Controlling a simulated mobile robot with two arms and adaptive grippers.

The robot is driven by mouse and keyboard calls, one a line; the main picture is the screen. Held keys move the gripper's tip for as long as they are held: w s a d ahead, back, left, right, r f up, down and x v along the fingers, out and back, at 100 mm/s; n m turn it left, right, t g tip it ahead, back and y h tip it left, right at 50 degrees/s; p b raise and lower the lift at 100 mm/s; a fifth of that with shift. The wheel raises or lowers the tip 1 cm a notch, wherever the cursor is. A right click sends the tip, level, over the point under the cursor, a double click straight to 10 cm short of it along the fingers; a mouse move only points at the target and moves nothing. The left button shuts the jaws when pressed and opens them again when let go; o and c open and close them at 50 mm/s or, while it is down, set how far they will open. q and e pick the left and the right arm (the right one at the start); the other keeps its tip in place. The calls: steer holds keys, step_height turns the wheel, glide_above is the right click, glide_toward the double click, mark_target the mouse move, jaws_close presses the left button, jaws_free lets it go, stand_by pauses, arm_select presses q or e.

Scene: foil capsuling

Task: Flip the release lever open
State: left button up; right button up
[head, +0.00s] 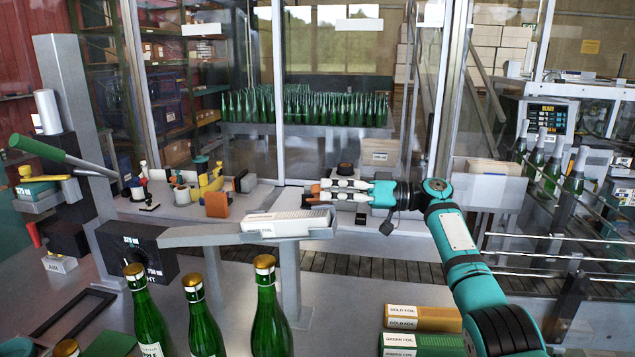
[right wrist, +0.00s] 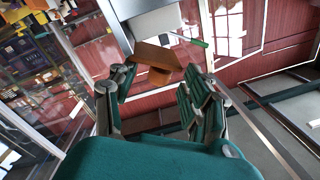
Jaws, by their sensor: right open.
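The orange tab (head: 316,193), which looks like the release lever, stands at the far side of the grey foil tray (head: 330,233). My right gripper (head: 326,190) comes in from the right with its fingertips at the tab, partly covering it. In the right wrist view, the tab (right wrist: 157,60) shows as an orange-brown block just past the tips of my open right gripper (right wrist: 160,88). No clear grip on it shows; contact cannot be told. My left gripper is not in view.
Green bottles with gold tops (head: 268,318) stand in front. A press with a green handle (head: 37,149) is at left. Gold foil (head: 425,318) and green foil (head: 425,342) boxes lie near my right arm.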

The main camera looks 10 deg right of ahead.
mark_target(317, 195)
steer(key=x, duration=0.2)
steer(key=shift+a+r+p, duration=0.15)
steer(key=shift+a+p, duration=0.15)
steer(key=shift+p, duration=0.1)
steer(key=shift+w+a, duration=0.2)
steer(key=shift+a, duration=0.25)
